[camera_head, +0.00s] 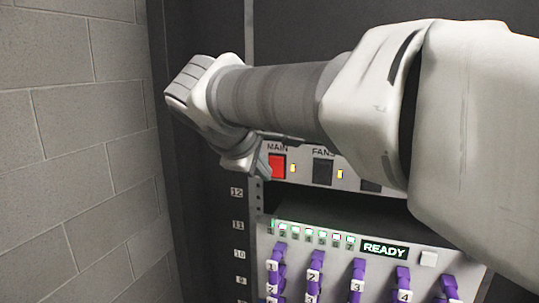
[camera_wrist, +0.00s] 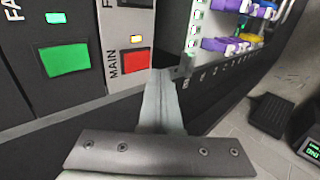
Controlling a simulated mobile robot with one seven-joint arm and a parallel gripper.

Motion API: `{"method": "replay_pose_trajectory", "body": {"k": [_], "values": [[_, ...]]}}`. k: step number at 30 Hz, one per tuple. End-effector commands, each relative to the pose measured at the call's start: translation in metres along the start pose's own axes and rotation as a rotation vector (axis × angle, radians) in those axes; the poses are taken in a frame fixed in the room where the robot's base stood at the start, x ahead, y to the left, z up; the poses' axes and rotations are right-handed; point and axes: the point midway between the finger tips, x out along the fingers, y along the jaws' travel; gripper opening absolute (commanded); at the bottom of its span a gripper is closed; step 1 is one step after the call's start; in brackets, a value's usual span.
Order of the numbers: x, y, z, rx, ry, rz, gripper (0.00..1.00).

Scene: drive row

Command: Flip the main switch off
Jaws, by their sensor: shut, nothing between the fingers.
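The main switch (camera_head: 278,166) is a red rocker under the label MAIN on a light grey panel in the rack. Its small yellow light beside it is lit. It also shows red in the wrist view (camera_wrist: 135,61). My gripper (camera_head: 264,168) is shut and empty, just left of the switch in the head view. In the wrist view the closed fingertips (camera_wrist: 162,76) are close beside the switch's lower right edge. I cannot tell whether they touch it. My arm covers part of the panel's top and right.
Below is a drive unit with purple latches (camera_head: 358,279) and a READY display (camera_head: 384,250). A block wall (camera_head: 85,130) stands left of the rack.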

Motion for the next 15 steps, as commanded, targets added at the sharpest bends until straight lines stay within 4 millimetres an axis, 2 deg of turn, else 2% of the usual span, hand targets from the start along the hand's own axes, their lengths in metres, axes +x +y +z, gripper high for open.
{"method": "replay_pose_trajectory", "body": {"k": [6, 15], "values": [[0.021, 0.024, 0.000, 0.001, -0.002, -0.001, 0.00], [0.029, 0.031, 0.000, -0.001, 0.000, 0.000, 0.00]]}}
